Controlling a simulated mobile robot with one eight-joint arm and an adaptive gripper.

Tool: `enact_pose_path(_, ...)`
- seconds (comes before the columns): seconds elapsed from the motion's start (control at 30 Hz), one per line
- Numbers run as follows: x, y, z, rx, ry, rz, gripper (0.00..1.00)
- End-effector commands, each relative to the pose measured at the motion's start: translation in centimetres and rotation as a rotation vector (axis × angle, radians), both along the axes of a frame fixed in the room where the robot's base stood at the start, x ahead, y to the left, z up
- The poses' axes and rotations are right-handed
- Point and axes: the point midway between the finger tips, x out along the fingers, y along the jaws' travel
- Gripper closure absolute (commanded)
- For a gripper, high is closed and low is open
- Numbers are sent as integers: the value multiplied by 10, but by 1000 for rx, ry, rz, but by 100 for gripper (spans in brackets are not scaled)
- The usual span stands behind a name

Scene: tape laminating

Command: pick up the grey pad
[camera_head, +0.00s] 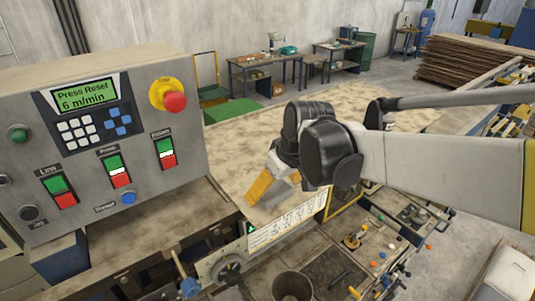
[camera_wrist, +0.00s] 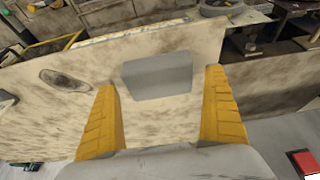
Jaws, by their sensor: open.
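The grey pad (camera_wrist: 158,76) is a flat-faced grey block lying on the pale, stained table top (camera_wrist: 195,45) in the wrist view. My gripper (camera_wrist: 162,80) is open, with its two yellow ribbed fingers spread wide. The pad shows in the gap between the fingers, towards and beyond their tips, and neither finger visibly touches it.
A control panel (camera_head: 150,130) with a red stop button stands at the left. A handwheel (camera_head: 228,268) and a round bin (camera_head: 292,287) are below the table's front edge. Stacked boards (camera_head: 460,60) lie at the back right. The table behind my arm is largely clear.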

Motion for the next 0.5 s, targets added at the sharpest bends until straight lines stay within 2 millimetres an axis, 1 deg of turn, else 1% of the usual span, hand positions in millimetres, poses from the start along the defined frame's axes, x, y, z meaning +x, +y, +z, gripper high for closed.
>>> enact_pose_path(0.1,2,1,-6,0,0,0,0)
enact_pose_path(0.27,2,1,-6,0,0,0,0)
enact_pose_path(0.3,2,1,-6,0,0,0,6)
enact_pose_path(0.37,2,1,-6,0,0,0,24)
enact_pose_path(0.4,2,1,-6,0,0,0,37)
enact_pose_path(0.43,2,1,-6,0,0,0,46)
enact_pose_path(0.5,2,1,-6,0,0,0,48)
